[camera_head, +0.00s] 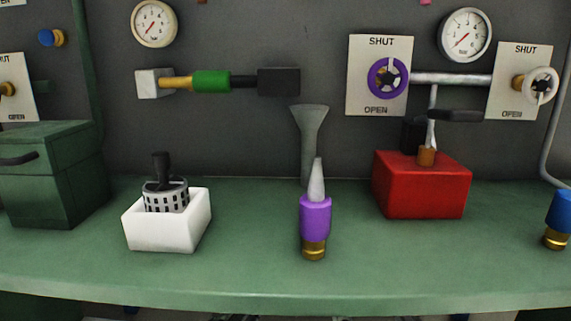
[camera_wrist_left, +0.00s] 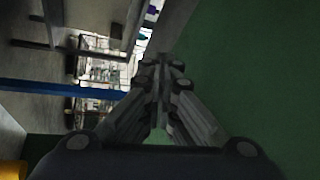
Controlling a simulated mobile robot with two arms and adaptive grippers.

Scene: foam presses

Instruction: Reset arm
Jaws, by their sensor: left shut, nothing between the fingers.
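In the left wrist view my left gripper (camera_wrist_left: 160,75) is shut, its two fingers meeting with nothing between them. A plain green surface fills the right of that view, and a blue bar (camera_wrist_left: 85,88) runs in from the left. Neither of my grippers shows in the head view. My right gripper is in neither view.
A green bench (camera_head: 260,270) carries a white box (camera_head: 165,233) with a black-handled basket (camera_head: 165,195), a purple nozzle (camera_head: 315,215), a red block (camera_head: 422,190) and a dark green box (camera_head: 50,180). A blue fitting (camera_head: 558,212) stands at right.

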